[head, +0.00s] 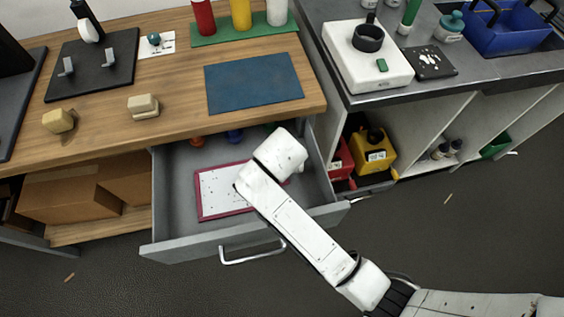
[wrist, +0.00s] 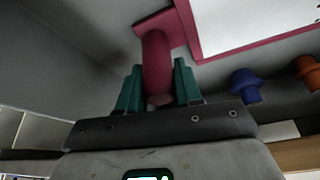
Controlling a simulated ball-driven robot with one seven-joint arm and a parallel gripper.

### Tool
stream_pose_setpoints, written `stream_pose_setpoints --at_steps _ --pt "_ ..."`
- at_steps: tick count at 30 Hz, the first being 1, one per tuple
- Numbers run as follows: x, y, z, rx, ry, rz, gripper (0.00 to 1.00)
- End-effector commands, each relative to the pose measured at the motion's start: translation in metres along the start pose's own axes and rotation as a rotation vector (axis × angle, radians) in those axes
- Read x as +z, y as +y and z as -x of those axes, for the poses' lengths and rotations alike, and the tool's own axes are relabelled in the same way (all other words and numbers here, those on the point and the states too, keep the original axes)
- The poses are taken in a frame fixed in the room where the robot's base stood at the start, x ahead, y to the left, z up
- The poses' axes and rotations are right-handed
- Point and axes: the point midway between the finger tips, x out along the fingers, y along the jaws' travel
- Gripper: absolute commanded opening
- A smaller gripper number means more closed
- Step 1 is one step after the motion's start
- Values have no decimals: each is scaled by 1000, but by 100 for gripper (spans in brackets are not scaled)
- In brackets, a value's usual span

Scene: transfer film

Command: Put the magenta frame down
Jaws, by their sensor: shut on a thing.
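The magenta frame (head: 199,196) has a white, dark-speckled panel inside a magenta border. In the head view it is in the open grey drawer (head: 185,246), looking roughly flat; whether it touches the drawer floor I cannot tell. Its right part is hidden behind my white arm. In the wrist view a magenta post-like handle (wrist: 157,60) stands at a corner of the frame's border (wrist: 187,28). My gripper (wrist: 158,68) has its green fingers on either side of that handle, shut on it. The gripper itself is hidden in the head view.
An orange knob (head: 197,141) and a blue knob (head: 235,135) are at the drawer's back, behind the frame. The wooden worktop (head: 180,90) with a blue mat (head: 253,82) overhangs the back. Open shelving with a yellow bin (head: 372,152) stands to the right.

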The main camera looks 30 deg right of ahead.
Motion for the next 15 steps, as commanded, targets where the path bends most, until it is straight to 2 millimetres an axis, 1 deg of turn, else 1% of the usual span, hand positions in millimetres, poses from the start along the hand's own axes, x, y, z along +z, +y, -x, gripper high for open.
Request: stream_pose_setpoints --at_steps 7,8,15 --pt "0 0 -1 0 0 -1 0" --pt "0 0 -1 0 0 -1 37" --pt "0 0 -1 0 0 0 60"
